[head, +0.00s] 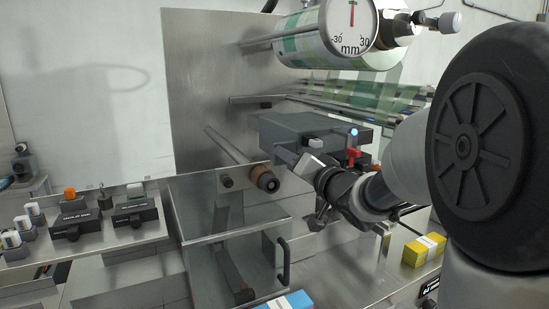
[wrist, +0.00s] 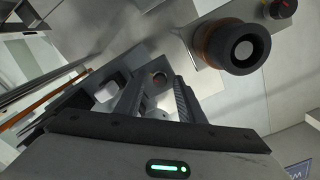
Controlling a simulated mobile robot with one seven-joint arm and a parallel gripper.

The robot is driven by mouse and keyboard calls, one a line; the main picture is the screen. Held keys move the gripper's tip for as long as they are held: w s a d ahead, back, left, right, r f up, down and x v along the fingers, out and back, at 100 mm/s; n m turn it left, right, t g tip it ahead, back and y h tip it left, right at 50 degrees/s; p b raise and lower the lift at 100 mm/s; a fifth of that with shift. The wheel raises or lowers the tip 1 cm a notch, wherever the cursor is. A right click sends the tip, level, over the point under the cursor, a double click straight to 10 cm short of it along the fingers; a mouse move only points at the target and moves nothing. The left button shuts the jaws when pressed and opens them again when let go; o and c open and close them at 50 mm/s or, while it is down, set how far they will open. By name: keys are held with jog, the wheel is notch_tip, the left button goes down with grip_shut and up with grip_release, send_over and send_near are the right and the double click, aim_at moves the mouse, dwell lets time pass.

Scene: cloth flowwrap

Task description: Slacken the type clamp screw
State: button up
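A dark grey box-shaped unit (head: 290,130), which looks like the printer holding the type, is mounted on the metal panel. A pale knob (head: 315,143) and a red handle (head: 354,153) are on it. My gripper is at the unit's front; its tips are hard to make out in the head view. In the wrist view my gripper (wrist: 159,88) has two ribbed fingers apart, with nothing clearly held.
A roller with a dark, copper-ringed end (head: 265,179) sticks out left of my gripper; it also shows in the wrist view (wrist: 232,45). A dial gauge (head: 350,25) is above. A clear guard with black handle (head: 283,262) is below. Several control blocks (head: 75,220) stand left.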

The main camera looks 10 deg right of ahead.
grip_shut()
jog(key=shift+n, duration=0.3)
jog(key=shift+d+r+n+b, duration=0.1)
jog(key=shift+n+b, duration=7.95)
jog(key=shift+n, duration=5.45)
